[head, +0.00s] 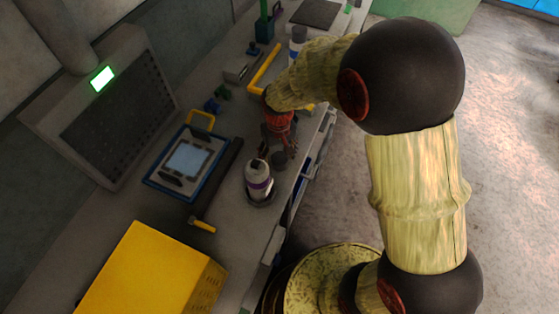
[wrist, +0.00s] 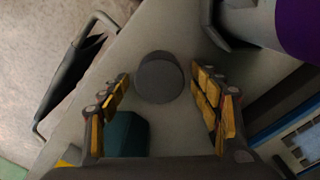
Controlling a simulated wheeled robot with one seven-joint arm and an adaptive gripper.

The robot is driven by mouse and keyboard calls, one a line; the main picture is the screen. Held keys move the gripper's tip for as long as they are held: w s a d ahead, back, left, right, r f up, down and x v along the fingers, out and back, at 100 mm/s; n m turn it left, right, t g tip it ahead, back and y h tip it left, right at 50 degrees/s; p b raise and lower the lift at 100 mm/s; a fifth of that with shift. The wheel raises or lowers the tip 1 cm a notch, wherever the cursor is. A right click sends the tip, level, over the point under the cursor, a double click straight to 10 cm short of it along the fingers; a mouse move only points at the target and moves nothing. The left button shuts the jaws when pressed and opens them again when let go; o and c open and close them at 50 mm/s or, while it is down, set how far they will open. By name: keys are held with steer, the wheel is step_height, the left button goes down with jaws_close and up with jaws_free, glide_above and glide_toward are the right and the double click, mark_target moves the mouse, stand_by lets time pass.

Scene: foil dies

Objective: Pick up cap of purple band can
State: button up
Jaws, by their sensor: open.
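The purple band can (head: 258,180) stands upright near the bench's front edge, on a dark round base, with its pale top showing. Part of its purple band (wrist: 298,25) shows at the upper right of the wrist view. A dark grey round cap (head: 279,159) sits on the bench beside the can. In the wrist view the cap (wrist: 160,78) lies between and just beyond my fingertips, apart from both. My gripper (head: 280,148) is open and empty, pointing down above the cap.
A teal block (wrist: 126,133) shows near the left finger in the wrist view. A blue-banded can (head: 297,42) stands farther back.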

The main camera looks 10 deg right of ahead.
steer(key=shift+c, duration=0.7)
steer(key=c, duration=0.7)
steer(key=shift+r, duration=0.1)
steer(key=shift+c, duration=0.5)
